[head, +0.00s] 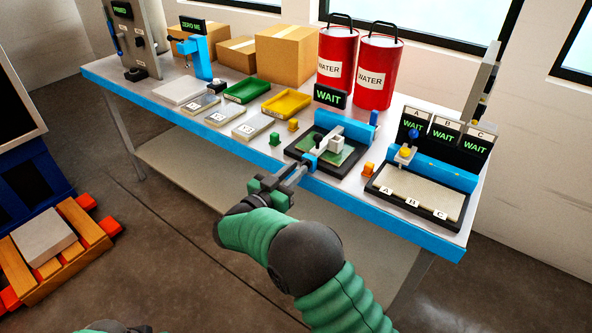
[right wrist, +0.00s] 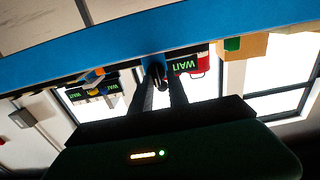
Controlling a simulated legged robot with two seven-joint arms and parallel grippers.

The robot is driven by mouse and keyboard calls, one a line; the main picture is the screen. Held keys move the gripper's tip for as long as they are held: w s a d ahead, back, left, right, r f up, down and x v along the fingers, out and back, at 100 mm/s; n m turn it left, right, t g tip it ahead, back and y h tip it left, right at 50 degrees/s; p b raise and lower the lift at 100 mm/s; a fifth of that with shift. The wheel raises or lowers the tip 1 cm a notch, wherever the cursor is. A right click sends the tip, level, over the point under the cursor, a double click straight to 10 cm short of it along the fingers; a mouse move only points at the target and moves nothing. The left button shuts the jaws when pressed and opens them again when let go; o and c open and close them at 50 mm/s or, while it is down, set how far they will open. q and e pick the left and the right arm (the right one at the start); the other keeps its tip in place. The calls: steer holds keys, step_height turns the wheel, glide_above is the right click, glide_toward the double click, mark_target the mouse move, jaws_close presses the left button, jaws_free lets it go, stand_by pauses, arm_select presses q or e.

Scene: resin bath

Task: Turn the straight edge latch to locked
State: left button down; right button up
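The black fixture (head: 297,153) stands at the table's front edge, with a green plate (head: 326,152) and a white clamp-like part (head: 335,137) on it. A small blue piece, seemingly the straight edge latch (head: 310,161), sits at its front left edge. My right gripper (head: 303,169) points at this piece, its fingertips at or very near it. In the right wrist view a blue piece (right wrist: 152,61) shows at the fingertips (right wrist: 160,74). The two fingers stand apart with a gap; firm contact cannot be told.
A WAIT sign (head: 330,96) stands behind the fixture. A tray (head: 422,190) marked A, B, C is to its right, with an orange block (head: 368,169) between. Yellow (head: 286,103) and green trays (head: 248,90) lie left. Red WATER drums (head: 372,73) stand behind.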

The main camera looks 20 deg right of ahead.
steer(key=shift+d, duration=0.1)
steer(key=shift+c, duration=1)
steer(key=shift+d, duration=0.55)
jaws_close()
arm_select(q)
steer(key=shift+s+d+r, duration=0.1)
steer(key=shift+d+r, duration=0.05)
steer(key=shift+d, duration=0.25)
arm_select(e)
steer(key=shift+a, duration=0.1)
arm_select(q)
steer(key=shift+a, duration=0.15)
arm_select(e)
steer(key=shift+a, duration=0.15)
steer(key=shift+m, duration=0.3)
arm_select(q)
steer(key=s+b+x, duration=0.2)
steer(key=b+x, duration=0.9)
steer(key=shift+s+f, duration=0.2)
steer(key=shift+f, duration=0.15)
arm_select(e)
steer(key=shift+s+f+m, duration=0.1)
steer(key=shift+f+m, duration=0.1)
steer(key=shift+m, duration=4.15)
steer(key=shift+s+f+m, duration=0.1)
steer(key=shift+f+m, duration=0.05)
steer(key=shift+m, duration=4.2)
